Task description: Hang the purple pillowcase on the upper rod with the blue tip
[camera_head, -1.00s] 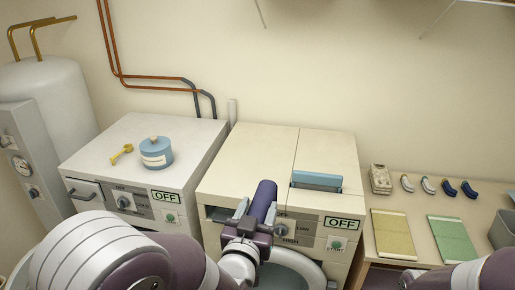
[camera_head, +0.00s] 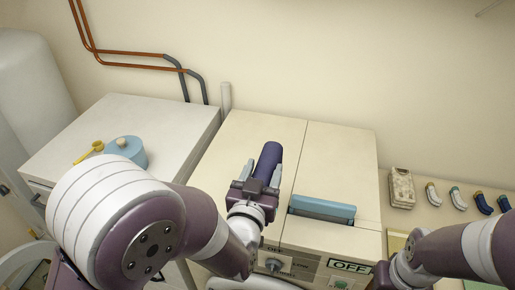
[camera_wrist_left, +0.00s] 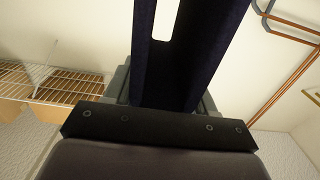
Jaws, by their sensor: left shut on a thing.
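My left gripper (camera_head: 260,183) is shut on the purple pillowcase (camera_head: 268,160), which shows as a dark, narrow folded shape pointing up and away, above the cream washing machine. In the left wrist view the pillowcase (camera_wrist_left: 205,50) rises between the fingers and runs out of the top of the picture, with a slot-like gap where the wall shows. The upper rod with the blue tip is in neither view. My right arm comes in at the lower right, but its gripper is not seen.
The cream washer top (camera_head: 335,160) has a light-blue handle (camera_head: 322,208). A blue tub (camera_head: 126,150) and yellow scoop (camera_head: 90,152) sit on the left machine. Copper pipes (camera_head: 130,53) run along the wall. A wire shelf (camera_wrist_left: 50,80) with tan boxes shows in the wrist view.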

